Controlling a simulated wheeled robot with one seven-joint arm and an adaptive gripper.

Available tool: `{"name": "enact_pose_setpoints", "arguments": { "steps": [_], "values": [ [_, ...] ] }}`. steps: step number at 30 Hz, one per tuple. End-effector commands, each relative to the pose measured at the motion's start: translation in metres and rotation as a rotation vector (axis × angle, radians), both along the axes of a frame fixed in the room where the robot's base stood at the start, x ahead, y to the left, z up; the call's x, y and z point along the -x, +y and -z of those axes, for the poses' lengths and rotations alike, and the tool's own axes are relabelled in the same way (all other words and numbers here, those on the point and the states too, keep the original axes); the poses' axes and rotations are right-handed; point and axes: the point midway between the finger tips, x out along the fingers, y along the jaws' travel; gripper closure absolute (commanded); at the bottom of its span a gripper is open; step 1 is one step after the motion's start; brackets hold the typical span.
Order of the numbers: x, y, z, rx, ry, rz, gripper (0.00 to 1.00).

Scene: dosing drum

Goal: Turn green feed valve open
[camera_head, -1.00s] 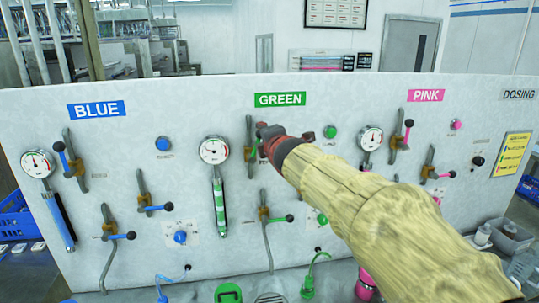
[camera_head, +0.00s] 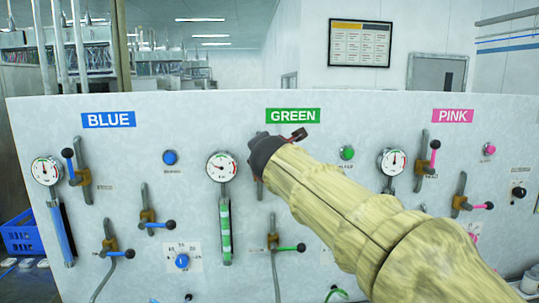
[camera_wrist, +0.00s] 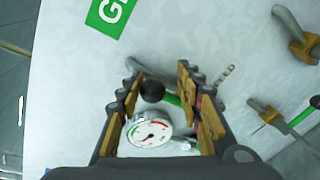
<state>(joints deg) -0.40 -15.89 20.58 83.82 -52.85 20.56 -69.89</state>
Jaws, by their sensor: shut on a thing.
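The green feed valve's lever (camera_wrist: 172,98) shows in the wrist view as a green bar with a black knob (camera_wrist: 152,91). In the head view my gripper (camera_head: 265,152) is at the panel just below the GREEN label (camera_head: 292,115), right of the white gauge (camera_head: 222,167). My gripper and arm hide the valve body and lever there, so the lever's angle is unclear.
A lower green-handled valve (camera_head: 290,248) sits below my arm. A green button (camera_head: 347,153) is right of my gripper, close above my arm. Blue valves (camera_head: 75,165) fill the panel's left and pink valves (camera_head: 430,158) its right. Open room lies above the panel.

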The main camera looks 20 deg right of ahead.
Motion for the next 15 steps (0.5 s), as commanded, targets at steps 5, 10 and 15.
{"name": "enact_pose_setpoints", "arguments": {
  "steps": [5,10,15],
  "values": [
    [-0.0031,0.0035,0.0133,-0.007,0.017,-0.004,1.0],
    [-0.0035,0.0034,0.0153,-0.008,0.021,-0.004,0.63],
    [-0.0035,0.0029,0.0149,-0.006,0.021,-0.004,0.53]
  ]
}}
